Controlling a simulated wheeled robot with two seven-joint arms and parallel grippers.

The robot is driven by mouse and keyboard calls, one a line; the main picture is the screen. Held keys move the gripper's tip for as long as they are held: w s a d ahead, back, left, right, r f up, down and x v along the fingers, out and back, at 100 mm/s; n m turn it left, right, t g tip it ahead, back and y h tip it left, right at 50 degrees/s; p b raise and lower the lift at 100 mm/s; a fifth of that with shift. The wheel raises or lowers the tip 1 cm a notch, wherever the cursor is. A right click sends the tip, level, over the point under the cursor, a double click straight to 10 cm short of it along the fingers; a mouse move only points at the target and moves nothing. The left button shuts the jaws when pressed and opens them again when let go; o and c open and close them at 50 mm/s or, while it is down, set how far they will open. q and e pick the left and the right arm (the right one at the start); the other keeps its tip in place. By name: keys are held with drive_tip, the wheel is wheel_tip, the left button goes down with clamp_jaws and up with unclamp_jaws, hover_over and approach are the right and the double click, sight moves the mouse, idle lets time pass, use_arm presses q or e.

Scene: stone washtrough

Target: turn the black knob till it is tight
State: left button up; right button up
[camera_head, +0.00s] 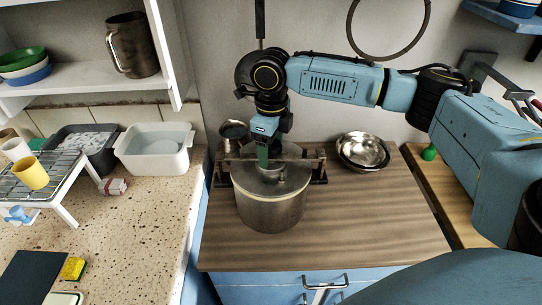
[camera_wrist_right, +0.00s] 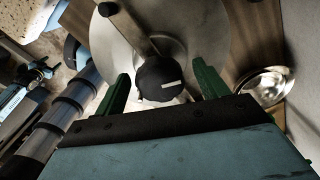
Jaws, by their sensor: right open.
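The black knob (camera_wrist_right: 163,80) with a pale mark shows in the right wrist view, on a bar across the top of a round metal pot (camera_head: 270,208). My right gripper (camera_wrist_right: 161,70) is open, its green fingers one on each side of the knob, with visible gaps. In the head view my right gripper (camera_head: 263,157) points down over the pot's top and hides the knob. Whether the fingertips reach down to the knob's height is hard to tell. My left gripper is not in view.
The pot stands on a wooden counter (camera_head: 330,237), whose front is clear. Metal bowls (camera_head: 363,151) stand right of the pot and a small pan (camera_head: 233,130) behind it. A white basin (camera_head: 154,163) and a wire rack (camera_head: 40,172) are on the speckled counter at left.

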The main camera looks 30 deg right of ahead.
drive_tip(key=c, duration=0.8)
drive_tip(key=shift+o, duration=0.2)
drive_tip(key=shift+r+m+p, duration=0.1)
drive_tip(key=shift+m+p, duration=1.4)
drive_tip(key=shift+p, duration=0.55)
drive_tip(key=shift+m+p, duration=2.4)
drive_tip(key=shift+p, duration=0.3)
drive_tip(key=shift+m+p, duration=2.3)
drive_tip(key=shift+m, duration=0.1)
drive_tip(key=shift+m+p, duration=1.25)
drive_tip(key=shift+m, duration=0.45)
drive_tip(key=o, duration=0.8)
drive_tip(key=shift+c, duration=0.2)
